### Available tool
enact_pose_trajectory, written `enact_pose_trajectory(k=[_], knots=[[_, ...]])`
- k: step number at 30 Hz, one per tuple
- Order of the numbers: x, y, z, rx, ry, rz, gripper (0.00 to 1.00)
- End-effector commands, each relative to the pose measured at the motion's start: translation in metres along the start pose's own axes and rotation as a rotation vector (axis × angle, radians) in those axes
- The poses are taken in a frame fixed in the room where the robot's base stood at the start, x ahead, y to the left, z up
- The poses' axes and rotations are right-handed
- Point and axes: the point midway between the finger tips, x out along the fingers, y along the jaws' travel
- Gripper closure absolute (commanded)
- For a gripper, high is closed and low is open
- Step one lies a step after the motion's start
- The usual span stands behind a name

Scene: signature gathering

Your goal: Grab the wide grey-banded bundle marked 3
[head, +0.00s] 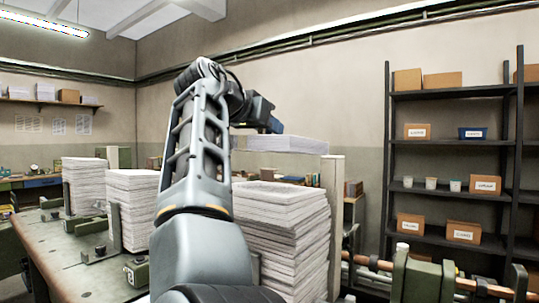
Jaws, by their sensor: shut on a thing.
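My gripper (276,127) is at the end of my raised arm, near the middle of the head view. It is shut on a flat white paper bundle (296,144), holding it at one edge. The bundle appears raised above a tall paper stack (282,238), with a gap between them. The fingertips are small and partly hidden by the bundle and my wrist. No grey band or number 3 can be made out on the held bundle from here.
Two more paper stacks (132,210) (84,188) stand left on the green workbench (75,262). A pale upright post (334,215) stands right beside the tall stack.

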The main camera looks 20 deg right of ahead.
Motion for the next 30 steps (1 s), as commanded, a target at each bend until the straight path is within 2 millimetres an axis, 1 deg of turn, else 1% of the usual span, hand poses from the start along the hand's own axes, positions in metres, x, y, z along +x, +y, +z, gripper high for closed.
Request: enact_pose_trajectory(k=[1,3,12,18,24,30], knots=[[-0.004,0.001,-0.015,0.005,0.004,-0.001,1.00],[-0.009,0.001,-0.032,0.006,0.005,-0.001,1.00],[-0.032,0.001,-0.105,0.004,0.004,0.000,1.00],[-0.045,0.002,-0.146,0.003,0.004,0.002,1.00],[-0.054,0.001,-0.174,0.003,0.003,0.000,1.00],[-0.058,0.001,-0.188,0.002,0.003,0.001,1.00]])
